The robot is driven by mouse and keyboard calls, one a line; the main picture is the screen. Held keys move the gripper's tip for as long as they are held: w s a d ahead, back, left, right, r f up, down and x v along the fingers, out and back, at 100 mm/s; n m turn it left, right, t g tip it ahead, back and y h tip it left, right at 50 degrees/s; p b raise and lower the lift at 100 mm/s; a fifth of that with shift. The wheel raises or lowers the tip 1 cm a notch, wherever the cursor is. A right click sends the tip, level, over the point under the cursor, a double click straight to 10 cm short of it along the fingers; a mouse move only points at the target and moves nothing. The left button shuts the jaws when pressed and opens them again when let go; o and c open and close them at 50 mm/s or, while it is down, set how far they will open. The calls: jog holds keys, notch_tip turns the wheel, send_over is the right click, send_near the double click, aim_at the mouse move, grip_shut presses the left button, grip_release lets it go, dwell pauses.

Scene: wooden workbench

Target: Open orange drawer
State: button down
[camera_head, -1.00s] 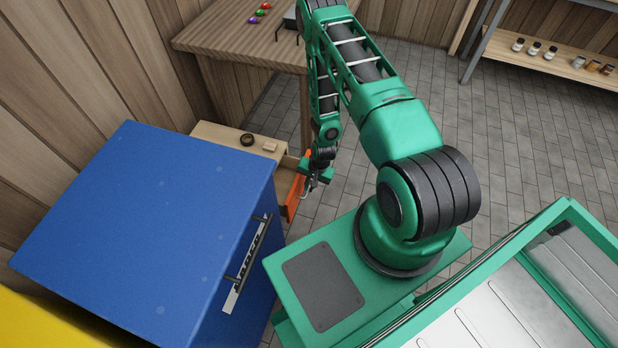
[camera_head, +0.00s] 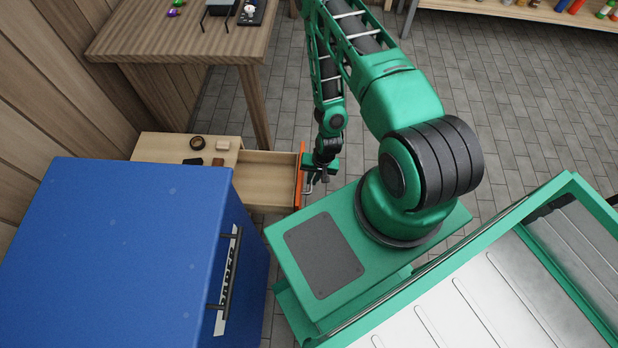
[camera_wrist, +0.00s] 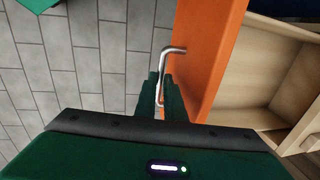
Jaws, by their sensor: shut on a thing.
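The orange drawer (camera_head: 299,178) is pulled out of a light wooden cabinet (camera_head: 150,148), and its empty-looking wooden inside (camera_head: 262,180) shows in the head view. In the wrist view its orange front (camera_wrist: 208,50) stands upright, with the open box to the right. A bent metal handle (camera_wrist: 172,50) sticks out from the front. My gripper (camera_head: 314,178) is at the outer side of the front. In the wrist view my gripper (camera_wrist: 160,90) is shut on the handle, its fingers on both sides of the bar.
A blue cabinet (camera_head: 130,220) with a black handle stands close to the drawer, at lower left. A wooden table (camera_head: 180,40) stands behind. A dark ring (camera_head: 197,142) and small blocks lie on the wooden cabinet top. Grey tiled floor (camera_head: 480,90) is open to the right.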

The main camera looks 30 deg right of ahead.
jog(key=shift+w+d, duration=0.15)
jog(key=shift+w, duration=0.05)
jog(key=c, duration=1.9)
grip_release()
jog(key=shift+o, duration=0.3)
jog(key=shift+s, duration=0.1)
notch_tip(320, 180, up, 11)
jog(key=s+d, duration=0.1)
jog(key=shift+d+f, duration=0.2)
jog(key=shift+d, duration=0.05)
